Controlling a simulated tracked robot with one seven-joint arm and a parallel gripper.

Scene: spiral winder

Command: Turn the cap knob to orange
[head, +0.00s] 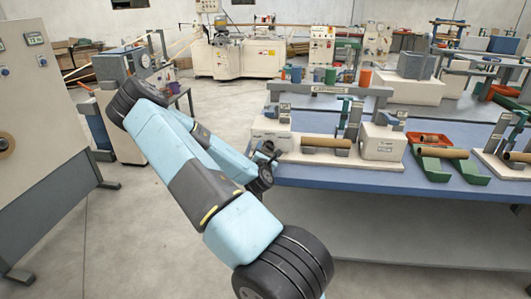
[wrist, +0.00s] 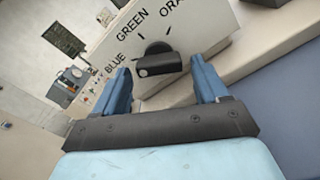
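The cap knob (wrist: 160,63) is a black bar-shaped knob on a white panel (wrist: 205,25) in the wrist view. The words BLUE, GREEN and a partly cut-off ORA… are printed around it, with short tick marks. I cannot tell which mark the knob points to. My gripper (wrist: 161,68) is open, with one blue finger on each side of the knob. A gap shows between the knob and both fingers. In the head view my gripper (head: 268,158) is at the left end of the blue bench, by a white box (head: 271,134); the knob is not visible there.
The blue bench (head: 330,178) carries a brown tube (head: 326,142), another white box (head: 382,142) and green cradles (head: 433,165). A tall panel cabinet (head: 40,120) stands at the left. Open floor (head: 120,230) lies between the cabinet and bench.

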